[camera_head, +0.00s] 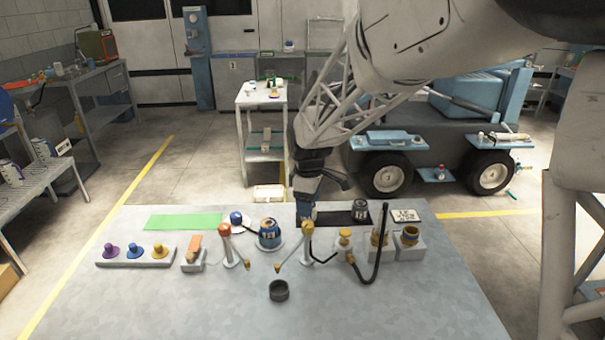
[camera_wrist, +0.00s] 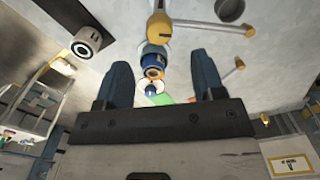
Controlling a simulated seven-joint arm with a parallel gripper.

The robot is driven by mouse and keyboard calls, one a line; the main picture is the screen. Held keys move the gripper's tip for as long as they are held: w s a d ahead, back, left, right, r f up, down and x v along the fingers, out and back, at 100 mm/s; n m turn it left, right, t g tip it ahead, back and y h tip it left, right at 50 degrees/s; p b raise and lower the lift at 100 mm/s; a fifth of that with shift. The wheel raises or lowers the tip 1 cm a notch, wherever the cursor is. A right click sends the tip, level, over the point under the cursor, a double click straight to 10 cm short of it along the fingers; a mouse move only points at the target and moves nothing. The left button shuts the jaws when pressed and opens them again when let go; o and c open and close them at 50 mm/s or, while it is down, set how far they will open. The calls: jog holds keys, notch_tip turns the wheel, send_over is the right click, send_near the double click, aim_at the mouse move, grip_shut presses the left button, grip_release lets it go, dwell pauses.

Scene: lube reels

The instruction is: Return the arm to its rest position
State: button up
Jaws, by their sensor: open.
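My gripper (camera_head: 306,208) hangs down over the back of the grey table, close behind an orange-topped white stand (camera_head: 308,245). In the wrist view its two dark blue fingers (camera_wrist: 160,65) are spread apart with nothing held between them. Its fingertips are partly hidden by the stand in the head view. A blue can with an orange ring (camera_head: 269,234) stands on a white round base to the left of the gripper; it also shows beyond the finger gap in the wrist view (camera_wrist: 153,59). A dark grey can (camera_head: 360,211) stands to the right on a black mat (camera_head: 329,218).
A tray with coloured knobs (camera_head: 135,262), a second orange-topped stand (camera_head: 228,250) and a black hose (camera_head: 381,260) surround the gripper's area. A dark cup (camera_head: 279,291) stands in front. The table front (camera_head: 400,315) is mostly clear. A blue cart (camera_head: 440,150) stands behind.

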jog(key=s+d+r+m+t, duration=0.1)
jog(key=s+d+r+m, duration=0.35)
jog(key=s, duration=0.45)
jog(key=s+d+r+m, duration=0.3)
jog(key=s+d+r, duration=0.2)
jog(key=s, duration=0.3)
jog(key=s+d+m, duration=0.2)
jog(key=s+m, duration=0.1)
jog(key=s, duration=0.5)
jog(key=s+d+m+t, duration=0.1)
jog(key=s+d+m, duration=0.1)
jog(key=s, duration=0.6)
jog(key=shift+s+d+m+t, duration=0.15)
jog(key=shift+s+m+t, duration=0.2)
jog(key=shift+m, duration=0.5)
